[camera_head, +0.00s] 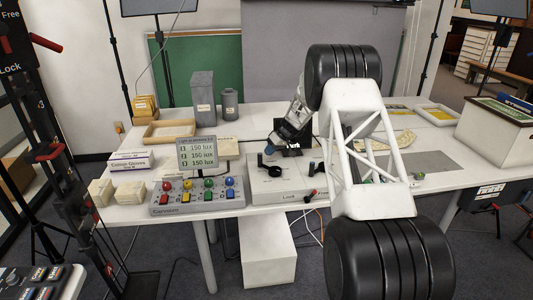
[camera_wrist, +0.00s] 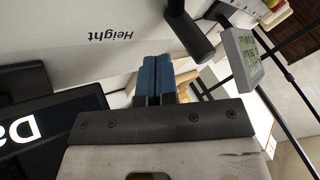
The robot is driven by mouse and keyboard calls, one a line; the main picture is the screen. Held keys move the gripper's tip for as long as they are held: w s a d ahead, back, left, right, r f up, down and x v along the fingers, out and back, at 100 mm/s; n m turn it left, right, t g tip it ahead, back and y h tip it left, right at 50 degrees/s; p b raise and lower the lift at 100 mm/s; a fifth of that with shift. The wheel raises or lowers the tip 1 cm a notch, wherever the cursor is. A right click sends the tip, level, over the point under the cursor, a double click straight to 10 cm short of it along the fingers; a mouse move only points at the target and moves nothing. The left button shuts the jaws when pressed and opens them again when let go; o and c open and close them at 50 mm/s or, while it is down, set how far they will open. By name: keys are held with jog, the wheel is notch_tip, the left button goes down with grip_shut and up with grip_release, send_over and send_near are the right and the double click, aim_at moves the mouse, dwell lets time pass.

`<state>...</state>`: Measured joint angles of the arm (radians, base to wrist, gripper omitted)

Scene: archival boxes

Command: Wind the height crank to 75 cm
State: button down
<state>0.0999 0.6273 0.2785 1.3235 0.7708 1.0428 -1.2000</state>
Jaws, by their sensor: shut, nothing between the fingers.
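My gripper (camera_head: 272,148) is just above and behind the crank in the head view. Its blue fingers (camera_wrist: 153,78) are shut together and empty, apart from the handle in the wrist view. A black display (camera_wrist: 45,125) lies at left there, showing only "Da". No height reading is legible.
Left stands a lux console (camera_head: 197,203) with coloured knobs and a raised screen (camera_head: 197,153). Trays and grey containers stand behind. A crate (camera_head: 497,135) is far right.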

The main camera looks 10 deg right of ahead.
jog(key=shift+w+d+r, duration=0.15)
jog(key=shift+w+d, duration=0.15)
jog(key=shift+d, duration=0.2)
jog(key=shift+w+d+r, duration=0.15)
jog(key=shift+w+d, duration=0.1)
jog(key=shift+d, duration=0.2)
jog(key=v, duration=0.9)
jog(key=shift+r, duration=0.15)
